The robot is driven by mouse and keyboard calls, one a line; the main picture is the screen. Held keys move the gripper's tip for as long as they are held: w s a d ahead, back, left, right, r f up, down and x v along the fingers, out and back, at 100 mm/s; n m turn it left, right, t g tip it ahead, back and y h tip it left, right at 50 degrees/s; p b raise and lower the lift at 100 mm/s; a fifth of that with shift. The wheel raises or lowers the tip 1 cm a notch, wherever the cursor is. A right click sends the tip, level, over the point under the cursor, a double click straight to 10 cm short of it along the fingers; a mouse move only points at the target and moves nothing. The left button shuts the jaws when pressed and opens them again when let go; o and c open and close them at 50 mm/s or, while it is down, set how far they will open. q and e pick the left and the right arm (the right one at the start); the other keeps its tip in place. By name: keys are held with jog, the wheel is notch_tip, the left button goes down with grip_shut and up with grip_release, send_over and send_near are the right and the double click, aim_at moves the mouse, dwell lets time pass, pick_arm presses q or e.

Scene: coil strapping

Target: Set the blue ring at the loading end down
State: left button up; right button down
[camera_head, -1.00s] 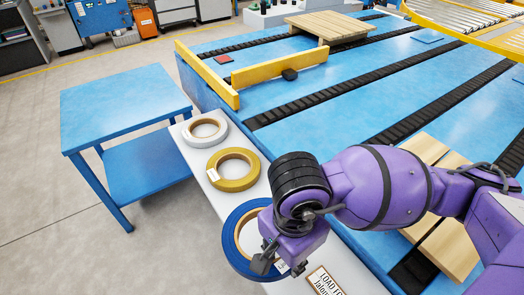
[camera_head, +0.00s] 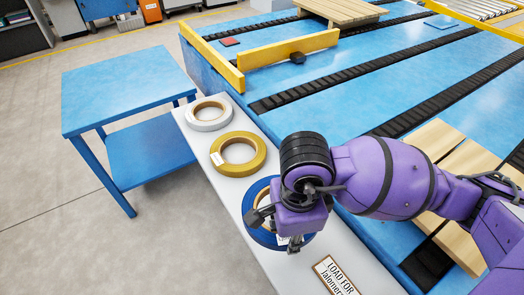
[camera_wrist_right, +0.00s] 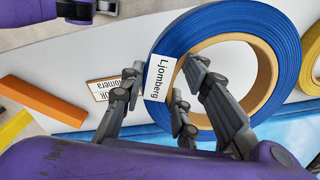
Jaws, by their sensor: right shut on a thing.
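The blue ring (camera_head: 262,236), a flat roll of strapping with a tan core, is at the near part of the narrow white shelf. My right gripper (camera_head: 277,232) is shut on its side wall, and my wrist hides part of the ring. In the right wrist view the blue ring (camera_wrist_right: 237,30) shows with a white "Ljomberg" label (camera_wrist_right: 160,77). The right gripper's fingers (camera_wrist_right: 165,95) lie on both sides of the ring's band. I cannot tell whether the ring touches the shelf. My left gripper is not in view.
A yellow ring (camera_head: 238,168) and a white ring (camera_head: 209,122) lie further along the white shelf (camera_head: 190,148). A "LOAD FOR" sign (camera_head: 336,277) lies close to the gripper. A blue table (camera_head: 125,87) stands at left. The blue conveyor deck (camera_head: 340,110) borders the shelf.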

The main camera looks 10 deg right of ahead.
jog(key=w+f, duration=0.2)
jog(key=w+d+f, duration=0.1)
jog(key=w+f, duration=0.1)
jog(key=w+d+f, duration=0.1)
jog(key=f, duration=0.1)
jog(key=shift+w, duration=0.4)
jog(key=shift+w+d+f, duration=0.1)
jog(key=shift+w+f, duration=0.05)
jog(key=shift+f, duration=1.45)
jog(key=shift+f, duration=0.15)
jog(key=c, duration=1.3)
grip_release()
jog(key=shift+s, duration=0.2)
jog(key=shift+c, duration=0.2)
notch_tip(320, 180, up, 12)
